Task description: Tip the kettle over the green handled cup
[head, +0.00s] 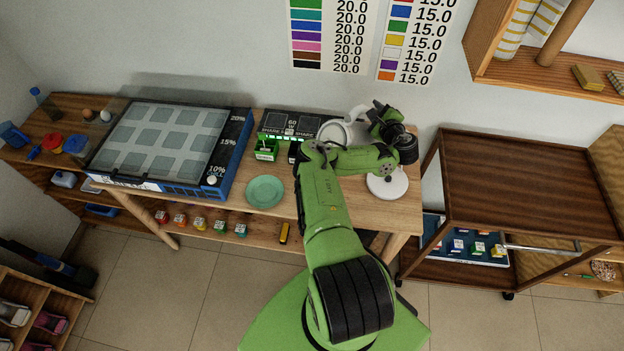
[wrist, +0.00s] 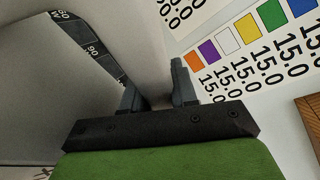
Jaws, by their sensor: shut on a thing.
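My gripper (wrist: 157,95) is shut between its two fingers on part of a large pale kettle (wrist: 90,110). A dark strip with numbers runs along the kettle's side in the wrist view. In the head view a white curved part of the kettle (head: 335,124) shows behind my arm, above the wooden table; the rest is hidden. I cannot clearly make out the green handled cup. A small green container (head: 266,149) with a pale label stands left of my arm.
The wooden table (head: 235,215) carries a turquoise plate (head: 265,191), a white round disc (head: 388,187) and a large tray with pale squares (head: 160,140). A dark panel (head: 290,123) stands behind. A brown cart (head: 510,180) stands to the right.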

